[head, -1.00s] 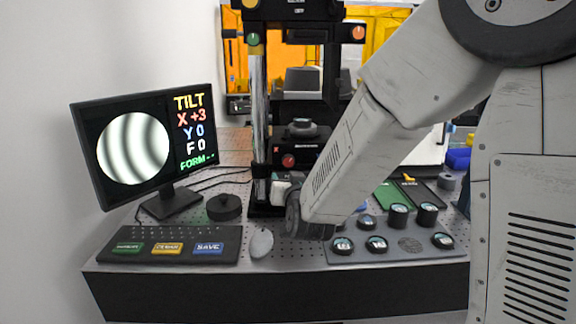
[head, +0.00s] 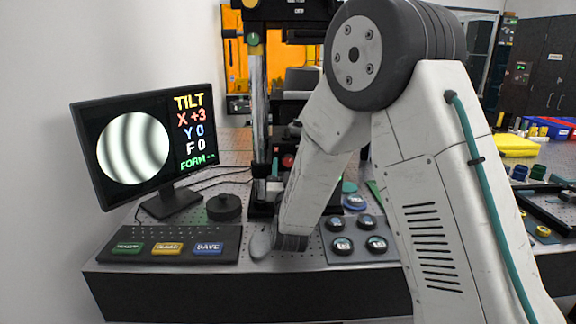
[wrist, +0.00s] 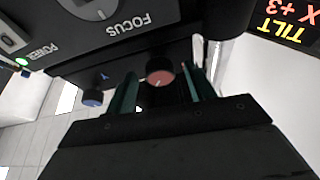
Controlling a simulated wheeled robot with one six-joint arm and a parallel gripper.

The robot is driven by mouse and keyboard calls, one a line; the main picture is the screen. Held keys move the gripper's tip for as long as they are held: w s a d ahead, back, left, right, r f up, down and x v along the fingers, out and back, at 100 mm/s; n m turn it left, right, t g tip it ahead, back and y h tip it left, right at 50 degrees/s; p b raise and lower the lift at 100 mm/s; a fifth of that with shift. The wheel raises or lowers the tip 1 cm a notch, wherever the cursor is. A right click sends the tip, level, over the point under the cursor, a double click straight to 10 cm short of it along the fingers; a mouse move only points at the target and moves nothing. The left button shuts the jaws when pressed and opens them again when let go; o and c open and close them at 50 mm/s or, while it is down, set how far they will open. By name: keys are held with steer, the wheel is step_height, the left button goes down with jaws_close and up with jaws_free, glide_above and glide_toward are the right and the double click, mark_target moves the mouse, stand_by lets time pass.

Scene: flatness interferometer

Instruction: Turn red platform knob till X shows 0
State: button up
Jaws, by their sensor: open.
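The red platform knob (wrist: 160,71) sits between my open gripper's two fingers (wrist: 160,90) in the wrist view, with a pale mark on its face. I cannot tell whether the fingers touch it. In the head view the red knob (head: 288,161) shows small on the instrument, partly beside my arm; my gripper is mostly hidden there behind my arm. The monitor (head: 145,143) reads X +3, Y 0, F 0, with curved dark fringes in the round picture. Its X +3 readout also shows upside down in the wrist view (wrist: 290,12).
A blue knob (wrist: 92,98) sits beside the red one on the same black face, near the FOCUS dial (wrist: 100,8). A bright post (wrist: 222,58) stands close to one finger. A keyboard (head: 170,244), a mouse (head: 261,242) and a sample tray (head: 345,255) lie on the bench.

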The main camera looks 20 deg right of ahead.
steer(key=shift+w+d+r, duration=0.15)
steer(key=shift+w+r, duration=0.05)
steer(key=shift+w, duration=0.25)
steer(key=c, duration=1)
steer(key=shift+n, duration=0.4)
steer(key=n+y, duration=0.1)
steer(key=n, duration=0.1)
steer(key=n+y, duration=0.2)
steer(key=shift+d+n+t, duration=0.15)
steer(key=shift+n+t, duration=0.25)
steer(key=shift+n+y, duration=1.2)
steer(key=shift+n, duration=1.1)
